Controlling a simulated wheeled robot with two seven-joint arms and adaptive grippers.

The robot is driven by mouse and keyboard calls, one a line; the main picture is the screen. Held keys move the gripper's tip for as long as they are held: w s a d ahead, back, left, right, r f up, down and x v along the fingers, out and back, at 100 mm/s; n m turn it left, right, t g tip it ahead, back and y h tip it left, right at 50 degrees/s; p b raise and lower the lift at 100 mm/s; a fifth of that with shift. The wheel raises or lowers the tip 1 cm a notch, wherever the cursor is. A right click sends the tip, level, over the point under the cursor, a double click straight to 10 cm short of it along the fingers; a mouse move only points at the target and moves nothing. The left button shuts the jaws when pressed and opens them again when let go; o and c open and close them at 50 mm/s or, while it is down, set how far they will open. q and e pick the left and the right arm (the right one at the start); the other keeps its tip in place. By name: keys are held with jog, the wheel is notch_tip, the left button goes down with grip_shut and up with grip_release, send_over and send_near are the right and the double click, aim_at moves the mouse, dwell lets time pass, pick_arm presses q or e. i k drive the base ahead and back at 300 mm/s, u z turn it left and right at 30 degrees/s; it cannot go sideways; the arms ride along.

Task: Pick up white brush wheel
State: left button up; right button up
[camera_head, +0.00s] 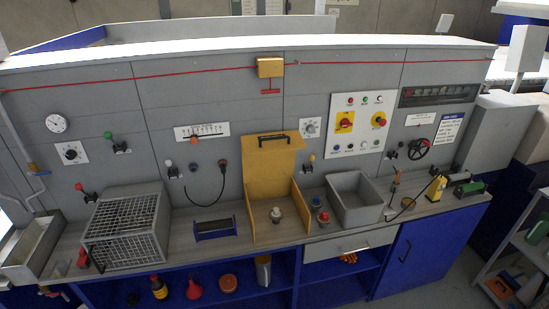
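I cannot make out a clear white brush wheel at this size. A small whitish round-topped piece (276,214) stands on the floor of the open yellow box (272,155), but I cannot tell whether it is a brush wheel. A dark roller in a blue frame (214,227) lies on the bench left of the box. Neither of my grippers can be made out in the head view.
The grey bench (186,238) runs along a panel with levers and dials. A wire cage (128,228) stands left, a grey bin (355,198) right of the yellow box. Small red and blue-topped fittings (320,212) stand between. Bottles (159,288) sit on the blue shelf below.

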aim_at(276, 214)
jog(key=k, duration=0.3)
jog(key=u, duration=1)
jog(key=i, duration=1.8)
jog(key=z, duration=0.75)
